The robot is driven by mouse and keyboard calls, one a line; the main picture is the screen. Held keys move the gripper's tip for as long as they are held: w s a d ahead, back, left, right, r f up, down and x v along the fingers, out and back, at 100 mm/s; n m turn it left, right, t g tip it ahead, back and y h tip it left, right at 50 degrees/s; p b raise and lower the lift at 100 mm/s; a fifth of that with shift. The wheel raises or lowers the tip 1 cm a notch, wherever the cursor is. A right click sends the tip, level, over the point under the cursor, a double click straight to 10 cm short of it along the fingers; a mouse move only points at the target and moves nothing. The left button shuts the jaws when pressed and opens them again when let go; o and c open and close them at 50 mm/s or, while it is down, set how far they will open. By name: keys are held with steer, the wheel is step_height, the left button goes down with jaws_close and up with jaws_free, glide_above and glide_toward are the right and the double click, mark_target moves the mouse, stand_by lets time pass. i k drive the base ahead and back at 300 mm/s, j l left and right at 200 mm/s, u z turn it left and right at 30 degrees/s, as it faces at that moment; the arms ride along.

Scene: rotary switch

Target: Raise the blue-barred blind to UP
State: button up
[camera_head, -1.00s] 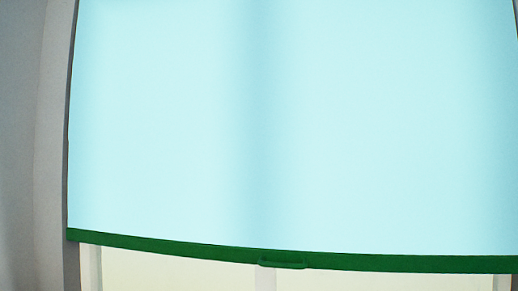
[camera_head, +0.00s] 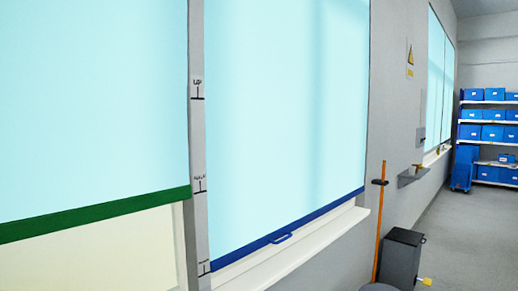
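The blue-barred blind (camera_head: 285,130) is a pale cyan sheet in the middle of the head view. Its blue bottom bar (camera_head: 325,213) has a small blue handle (camera_head: 281,238) and hangs low, close above the window sill. A grey post (camera_head: 199,140) on its left carries black marks. The top mark, UP (camera_head: 197,90), is far above the bar, a middle mark (camera_head: 200,184) is below it, and the lowest mark (camera_head: 205,268) is near the bar's left end. My gripper is not in view.
A green-barred blind (camera_head: 90,100) hangs at the left, its bar higher than the blue one. Right of the window stand a dark grey bin (camera_head: 400,262) and an orange pole (camera_head: 381,210). A wall shelf (camera_head: 412,176) juts out. Floor (camera_head: 465,240) is clear towards shelving with blue boxes (camera_head: 490,133).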

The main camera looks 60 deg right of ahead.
mark_target(277, 163)
steer(key=z, duration=2.6)
steer(key=l+u, duration=0.45)
steer(key=k+l+u, duration=0.1)
steer(key=l+u, duration=0.35)
steer(key=k+l+u, duration=0.15)
steer(key=l+u, duration=0.25)
steer(key=l, duration=0.15)
steer(key=k+l+u, duration=0.2)
steer(key=l+u, duration=0.25)
steer(key=i+l+u, duration=0.15)
steer(key=l+u, duration=0.25)
steer(key=i+l+u, duration=0.1)
steer(key=l+u, duration=0.15)
steer(key=u, duration=0.15)
steer(key=l+u, duration=0.75)
steer(key=i+l+u, duration=0.2)
steer(key=l+u, duration=0.25)
steer(key=k, duration=0.05)
